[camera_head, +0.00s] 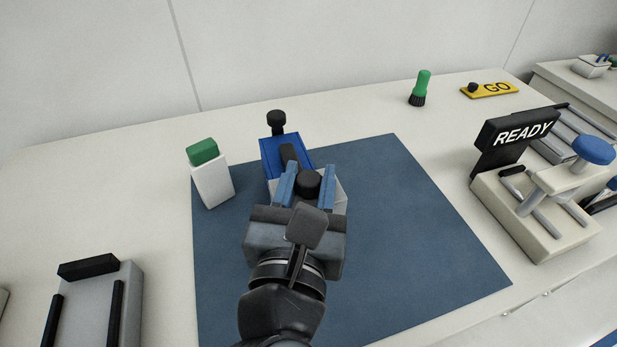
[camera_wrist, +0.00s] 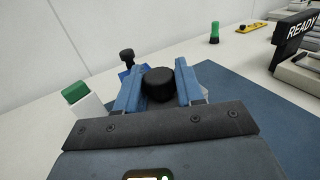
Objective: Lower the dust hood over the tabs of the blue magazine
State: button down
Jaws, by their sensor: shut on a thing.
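The blue magazine (camera_head: 268,148) lies on the far left part of the blue-grey mat, a black knob (camera_head: 276,120) at its far end and a dark strip along its top. It shows in part behind my gripper in the wrist view (camera_wrist: 125,72). My gripper (camera_head: 309,172) is shut on the round black knob (camera_wrist: 158,85) of the pale dust hood (camera_head: 341,194). The hood shows beside my fingers, in front of and to the right of the magazine's visible end. Most of the hood and the near magazine are hidden, so I cannot tell their height gap or whether they touch.
A white block with a green top (camera_head: 211,182) stands close left of the magazine. The READY sign (camera_head: 517,132) and a cream fixture with a blue knob (camera_head: 594,150) stand right. A green-handled brush (camera_head: 420,88) and yellow GO plate (camera_head: 490,89) are behind. The mat's right (camera_head: 430,230) is clear.

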jog(key=shift+f+b, duration=1.25)
jog(key=shift+f, duration=0.75)
jog(key=c, duration=0.6)
grip_release()
jog(key=s, duration=0.2)
jog(key=s+a, duration=0.1)
jog(key=s, duration=0.2)
jog(key=s+b, duration=0.1)
jog(key=s, duration=0.1)
jog(key=shift+s+a, duration=0.15)
jog(key=shift+s, duration=0.2)
